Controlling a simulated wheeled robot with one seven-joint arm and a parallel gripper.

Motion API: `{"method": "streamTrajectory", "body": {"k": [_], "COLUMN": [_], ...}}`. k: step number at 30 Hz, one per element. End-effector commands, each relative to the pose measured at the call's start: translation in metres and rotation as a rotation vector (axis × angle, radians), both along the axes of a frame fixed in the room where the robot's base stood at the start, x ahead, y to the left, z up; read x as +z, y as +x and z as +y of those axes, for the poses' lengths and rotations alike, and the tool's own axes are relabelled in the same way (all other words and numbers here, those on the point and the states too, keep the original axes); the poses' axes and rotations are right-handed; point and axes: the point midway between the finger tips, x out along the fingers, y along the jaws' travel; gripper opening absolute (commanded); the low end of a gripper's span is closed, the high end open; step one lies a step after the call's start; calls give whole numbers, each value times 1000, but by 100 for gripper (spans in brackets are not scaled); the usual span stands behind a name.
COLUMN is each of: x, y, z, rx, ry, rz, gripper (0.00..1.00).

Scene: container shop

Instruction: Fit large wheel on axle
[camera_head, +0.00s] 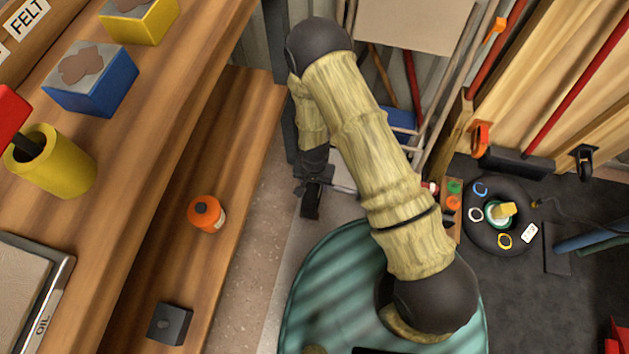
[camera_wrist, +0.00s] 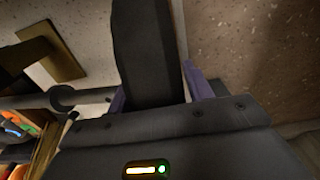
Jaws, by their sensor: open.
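My gripper (camera_wrist: 157,90) is open, with its purple fingers on either side of a dark wheel (camera_wrist: 146,45) seen nearly edge-on. A grey axle (camera_wrist: 95,95) with a round collar (camera_wrist: 62,97) runs in from the left and meets the near finger beside the wheel. Whether the axle passes into the wheel's hub is hidden. In the head view my gripper (camera_head: 313,182) is small and dark below my arm, with the wheel (camera_head: 311,205) at its lower end and the axle (camera_head: 345,190) sticking out to the right. I cannot tell whether the fingers touch the wheel.
A wooden bench (camera_head: 225,100) fills the left, with an orange round container (camera_head: 206,214) and a dark block (camera_head: 170,323) on its lower shelf. A black ring-shaped tray (camera_head: 488,240) with small items lies at the right. A brown square plate (camera_wrist: 52,52) shows beyond the axle.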

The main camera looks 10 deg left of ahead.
Motion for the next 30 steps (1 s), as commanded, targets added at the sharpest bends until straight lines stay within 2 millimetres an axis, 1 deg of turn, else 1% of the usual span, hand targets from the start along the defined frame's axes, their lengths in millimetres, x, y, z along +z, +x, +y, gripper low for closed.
{"method": "streamTrajectory", "body": {"k": [2,5,6,10,14,30], "x": [0,0,0,0,2,19], "y": [0,0,0,0,0,0], "z": [0,0,0,0,0,0], "rx": [0,0,0,0,0,1], "ry": [0,0,0,0,1,1], "rz": [0,0,0,0,-1,-1], "gripper": [51,33,25,0,0,0]}}
